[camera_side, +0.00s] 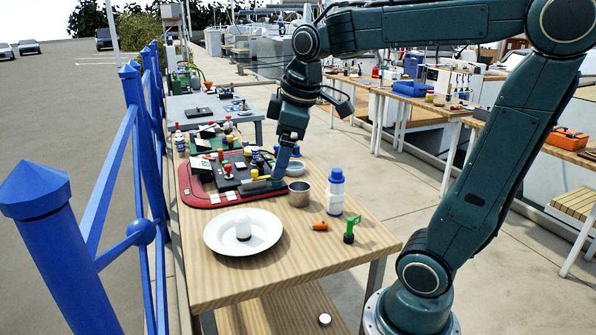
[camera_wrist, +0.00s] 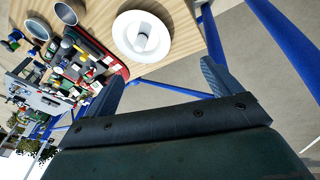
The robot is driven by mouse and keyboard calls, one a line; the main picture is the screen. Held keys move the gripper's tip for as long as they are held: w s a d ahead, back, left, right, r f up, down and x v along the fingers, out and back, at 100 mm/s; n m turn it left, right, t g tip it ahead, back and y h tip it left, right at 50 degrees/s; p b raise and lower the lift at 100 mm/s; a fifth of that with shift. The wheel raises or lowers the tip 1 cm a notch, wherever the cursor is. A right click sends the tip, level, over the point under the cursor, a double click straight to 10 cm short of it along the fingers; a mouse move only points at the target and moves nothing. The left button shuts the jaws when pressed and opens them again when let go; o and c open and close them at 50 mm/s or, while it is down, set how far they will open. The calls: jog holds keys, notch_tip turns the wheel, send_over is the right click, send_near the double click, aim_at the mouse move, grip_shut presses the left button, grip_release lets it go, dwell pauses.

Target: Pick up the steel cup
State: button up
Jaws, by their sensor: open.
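The steel cup (camera_side: 299,195) stands upright on the near wooden table, with its open top facing up. It also shows at the top left of the wrist view (camera_wrist: 66,14), cut slightly by the edge. My gripper (camera_side: 280,178) hangs just left of and behind the cup in the side view, pointing down over the edge of the red tray. In the wrist view my gripper (camera_wrist: 162,82) has its two dark fingers wide apart with nothing between them. The cup lies outside the fingers, off to the left.
A white plate (camera_side: 220,240) with a white object on it sits in front. A blue-capped white bottle (camera_side: 336,193), orange piece (camera_side: 320,226) and green piece (camera_side: 350,230) stand right of the cup. The red tray (camera_side: 200,202) is crowded. A blue railing (camera_side: 125,150) runs along the left.

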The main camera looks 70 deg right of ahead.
jog(key=w+d+n+g, duration=0.1)
jog(key=w+d+n, duration=0.1)
jog(key=w+d, duration=0.45)
jog(key=n+g+y, duration=0.1)
jog(key=n+g, duration=0.2)
jog(key=n, duration=0.5)
send_over(299, 190)
jog(key=s+a, duration=0.1)
jog(key=a, duration=0.2)
notch_tip(299, 190, down, 15)
jog(key=shift+s+f, duration=0.1)
jog(key=shift+f, duration=4.1)
jog(key=shift+f, duration=2.6)
